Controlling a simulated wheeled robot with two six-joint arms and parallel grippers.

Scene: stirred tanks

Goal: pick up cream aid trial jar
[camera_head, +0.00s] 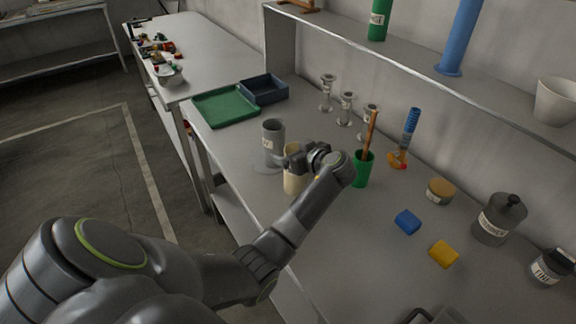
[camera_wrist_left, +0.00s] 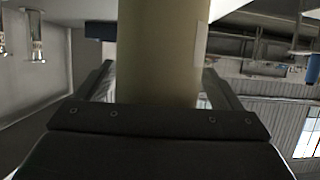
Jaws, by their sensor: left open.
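The cream jar (camera_head: 293,182) stands on the grey bench, partly hidden behind my left gripper and wrist. In the left wrist view the cream jar (camera_wrist_left: 160,55) fills the middle, upright between the two fingers, with a pale label at its right edge. My left gripper (camera_head: 292,160) is at the jar's upper part. In the left wrist view its fingers (camera_wrist_left: 160,85) stand on either side of the jar, open. I cannot tell whether either finger touches it. My right gripper is not seen.
A grey labelled jar (camera_head: 273,135) stands close behind the cream jar. A green cup (camera_head: 363,172) with a brown stick is right of my wrist. A green tray (camera_head: 224,107) and dark bin (camera_head: 264,88) lie farther back. Blue (camera_head: 408,221) and yellow (camera_head: 443,253) blocks lie at right.

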